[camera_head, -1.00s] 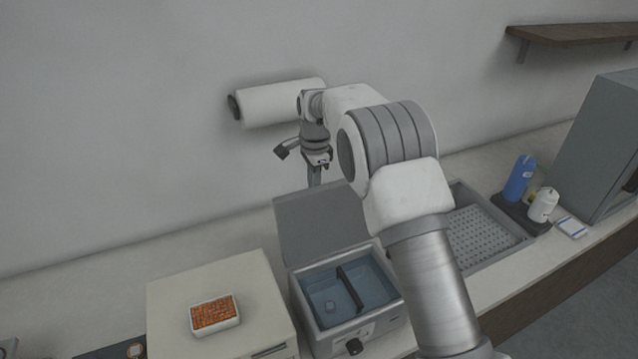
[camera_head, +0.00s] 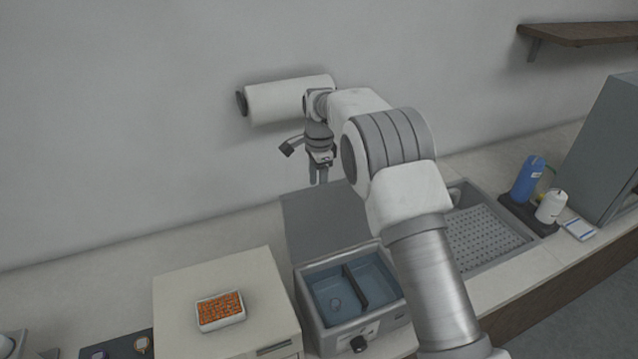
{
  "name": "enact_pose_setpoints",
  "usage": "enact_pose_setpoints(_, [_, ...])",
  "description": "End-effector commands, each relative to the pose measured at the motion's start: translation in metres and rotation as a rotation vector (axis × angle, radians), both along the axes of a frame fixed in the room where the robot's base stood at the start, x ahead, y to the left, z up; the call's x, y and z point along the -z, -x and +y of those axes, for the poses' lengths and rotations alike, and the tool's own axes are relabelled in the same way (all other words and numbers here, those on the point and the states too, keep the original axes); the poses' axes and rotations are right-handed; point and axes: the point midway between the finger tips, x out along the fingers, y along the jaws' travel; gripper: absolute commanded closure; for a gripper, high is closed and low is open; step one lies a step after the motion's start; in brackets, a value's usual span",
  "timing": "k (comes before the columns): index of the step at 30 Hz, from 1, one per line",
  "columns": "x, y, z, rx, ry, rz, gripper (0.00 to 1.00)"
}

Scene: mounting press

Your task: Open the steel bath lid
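The steel bath (camera_head: 375,325) stands on the counter with its grey lid (camera_head: 318,222) swung up and back at the rear. The bath's inside is open to view, with blue water (camera_head: 333,300) and a dark divider across it. A small round thing lies in the left part. My gripper (camera_head: 319,182) hangs fingers down just behind the top edge of the lid. Its two fingers look close together, but the gap is too small to judge. I cannot tell whether they touch the lid.
A beige box (camera_head: 180,285) with a white tray of orange pieces (camera_head: 220,312) stands left of the bath. A perforated sink tray (camera_head: 485,238), a blue bottle (camera_head: 527,180) and a white bottle (camera_head: 550,207) are at right. A paper roll (camera_head: 275,101) is on the wall.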

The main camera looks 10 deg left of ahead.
Motion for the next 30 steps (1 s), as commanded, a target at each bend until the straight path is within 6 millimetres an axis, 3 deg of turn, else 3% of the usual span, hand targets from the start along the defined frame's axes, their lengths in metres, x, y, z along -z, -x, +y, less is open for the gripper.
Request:
enact_pose_setpoints(17, [-0.014,-0.003,0.001,0.000,-0.007,-0.016,0.53])
enact_pose_setpoints(20, [-0.031,-0.003,0.001,0.000,-0.009,-0.019,0.53])
enact_pose_setpoints(30, [-0.111,0.004,-0.004,0.000,-0.006,-0.012,0.53])
